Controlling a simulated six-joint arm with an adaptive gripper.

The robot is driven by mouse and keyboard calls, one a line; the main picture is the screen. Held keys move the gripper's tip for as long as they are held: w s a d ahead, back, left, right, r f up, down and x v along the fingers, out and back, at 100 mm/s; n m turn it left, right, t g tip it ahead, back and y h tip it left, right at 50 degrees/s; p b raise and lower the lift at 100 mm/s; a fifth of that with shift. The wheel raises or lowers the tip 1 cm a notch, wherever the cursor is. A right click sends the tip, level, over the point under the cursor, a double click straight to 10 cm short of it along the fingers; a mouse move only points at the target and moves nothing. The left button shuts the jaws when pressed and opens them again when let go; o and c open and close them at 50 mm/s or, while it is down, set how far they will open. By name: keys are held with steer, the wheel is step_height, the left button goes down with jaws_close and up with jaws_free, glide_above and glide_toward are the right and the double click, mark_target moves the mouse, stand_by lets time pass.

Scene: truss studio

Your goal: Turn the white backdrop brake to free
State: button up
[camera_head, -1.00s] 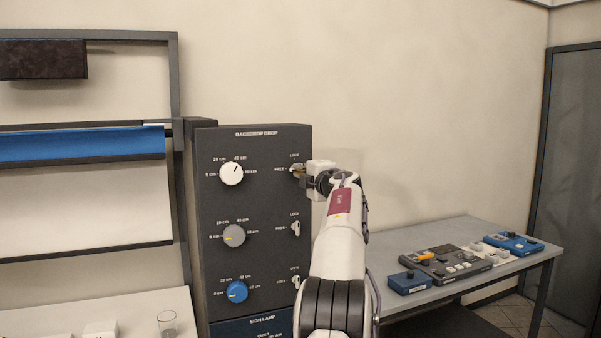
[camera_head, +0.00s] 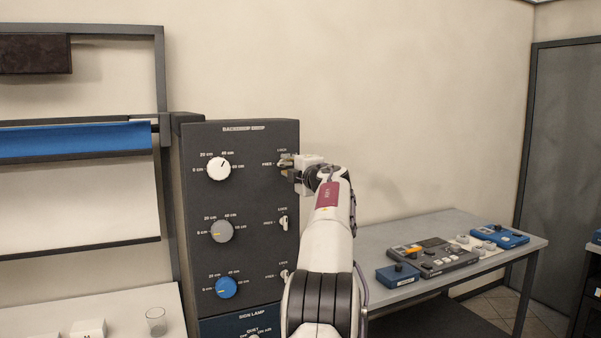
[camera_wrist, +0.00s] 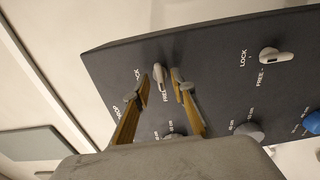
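The white backdrop brake is a small pale lever (camera_wrist: 158,76) at the top right of the dark control panel (camera_head: 240,250). In the wrist view it lies along the FREE side, at right angles to the lever of the row below. In the head view my gripper hides most of it. Gaps show on both sides; contact cannot be made out. In the head view my gripper (camera_head: 289,168) is at the panel's right edge.
The white dial (camera_head: 218,169), grey dial (camera_head: 221,231) and blue dial (camera_head: 225,288) are left of the brakes. The grey row's brake lever (camera_head: 284,223) and blue row's lever (camera_head: 285,276) sit below. A side table (camera_head: 375,246) with control boxes is at right.

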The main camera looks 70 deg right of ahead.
steer(key=shift+s+a, duration=0.1)
steer(key=v, duration=1.1)
steer(key=shift+s+a, duration=0.15)
stand_by(0.6)
stand_by(0.5)
